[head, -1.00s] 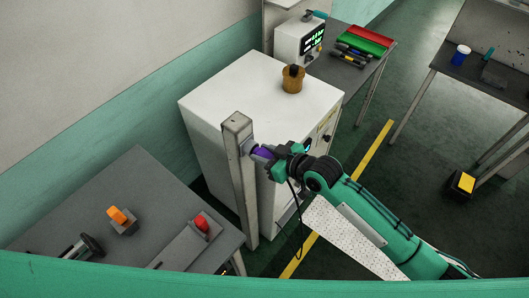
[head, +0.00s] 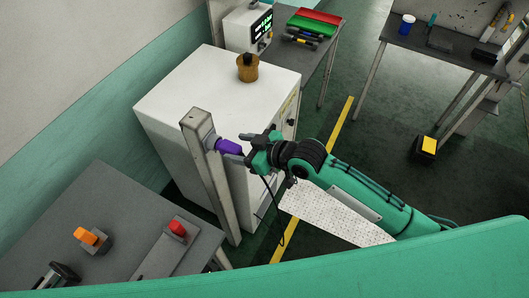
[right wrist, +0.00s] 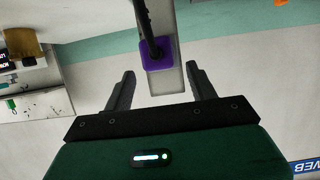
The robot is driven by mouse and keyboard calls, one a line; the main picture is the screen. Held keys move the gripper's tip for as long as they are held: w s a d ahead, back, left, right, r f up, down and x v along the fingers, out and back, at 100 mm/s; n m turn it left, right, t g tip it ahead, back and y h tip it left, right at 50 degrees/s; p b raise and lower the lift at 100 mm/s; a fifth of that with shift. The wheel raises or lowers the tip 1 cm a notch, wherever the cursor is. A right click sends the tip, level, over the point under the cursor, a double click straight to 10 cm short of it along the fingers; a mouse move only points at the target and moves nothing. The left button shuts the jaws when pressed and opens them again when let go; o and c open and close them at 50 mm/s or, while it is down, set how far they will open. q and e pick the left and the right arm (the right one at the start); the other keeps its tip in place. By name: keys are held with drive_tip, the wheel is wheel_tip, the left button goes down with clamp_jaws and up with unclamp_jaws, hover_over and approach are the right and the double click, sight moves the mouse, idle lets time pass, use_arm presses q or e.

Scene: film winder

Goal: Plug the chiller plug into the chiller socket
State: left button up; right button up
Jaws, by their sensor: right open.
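The purple chiller plug (head: 229,147) sits at the socket (head: 210,140) on the upper part of a grey post and appears to be in it. The socket's face is hidden behind the plug. The plug also shows in the right wrist view (right wrist: 157,54), with a dark cable running from it. My right gripper (head: 247,148) is open and empty, a little back from the plug. In the right wrist view its two fingers (right wrist: 162,82) stand apart, with the plug beyond the gap. My left gripper is not in view.
The grey post (head: 221,185) stands against a white cabinet (head: 180,105) with a brown pot (head: 248,68) on top. A grey table (head: 110,205) at lower left holds an orange part (head: 86,236) and a red part (head: 177,227). Open floor lies to the right.

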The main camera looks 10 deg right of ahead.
drive_tip(key=b+v, duration=0.2)
drive_tip(key=v, duration=0.7)
drive_tip(key=shift+b, duration=0.35)
